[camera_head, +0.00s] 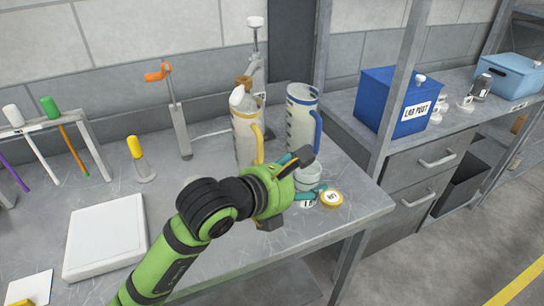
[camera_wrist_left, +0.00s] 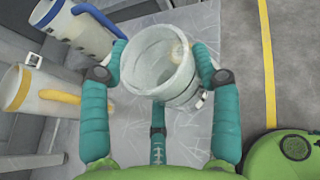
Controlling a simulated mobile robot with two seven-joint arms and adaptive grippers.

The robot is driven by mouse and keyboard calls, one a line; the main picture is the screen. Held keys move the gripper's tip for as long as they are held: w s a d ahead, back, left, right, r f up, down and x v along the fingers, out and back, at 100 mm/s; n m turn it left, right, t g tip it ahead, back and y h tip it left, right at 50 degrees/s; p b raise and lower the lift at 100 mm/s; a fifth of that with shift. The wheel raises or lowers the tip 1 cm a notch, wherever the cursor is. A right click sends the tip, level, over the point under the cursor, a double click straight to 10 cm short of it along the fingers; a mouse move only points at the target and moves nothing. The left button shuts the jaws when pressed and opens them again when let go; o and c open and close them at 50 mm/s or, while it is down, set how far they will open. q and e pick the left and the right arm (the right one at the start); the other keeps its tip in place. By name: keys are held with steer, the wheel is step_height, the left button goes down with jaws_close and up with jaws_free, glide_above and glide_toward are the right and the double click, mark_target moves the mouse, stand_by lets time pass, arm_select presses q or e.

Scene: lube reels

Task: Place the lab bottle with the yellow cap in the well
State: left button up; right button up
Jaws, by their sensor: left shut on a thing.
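A round item with a yellow rim and a white labelled top (camera_head: 331,199) is near the table's right front edge; I cannot tell whether it is a loose cap or a capped bottle. My left gripper (camera_head: 306,175) is just left of it, shut on a pale round vessel (camera_head: 308,178). In the left wrist view my left gripper (camera_wrist_left: 160,82) has its teal fingers around this vessel (camera_wrist_left: 150,75), whose wide mouth faces the camera. A small label shows behind its right side. I cannot make out the well for certain. My right gripper is not in view.
Two tall jugs, one with a yellow handle (camera_head: 247,135) and one with a blue handle (camera_head: 299,118), stand close behind the left gripper. A blue box (camera_head: 390,100) marked LAB POST is on the right bench. A white slab (camera_head: 105,240) lies at left.

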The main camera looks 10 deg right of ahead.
arm_select(q)
steer(key=shift+m+g, duration=0.3)
steer(key=shift+g, duration=0.1)
steer(key=s+a+f, duration=0.2)
steer(key=s+a, duration=0.1)
steer(key=a, duration=0.6)
steer(key=s+a+f, duration=0.2)
steer(key=a, duration=0.7)
steer(key=s+a+f, duration=0.3)
steer(key=a, duration=0.6)
steer(key=shift+s+a+f, duration=0.1)
steer(key=shift+s+a, duration=0.2)
steer(key=shift+a, duration=0.1)
steer(key=shift+s+a, duration=0.2)
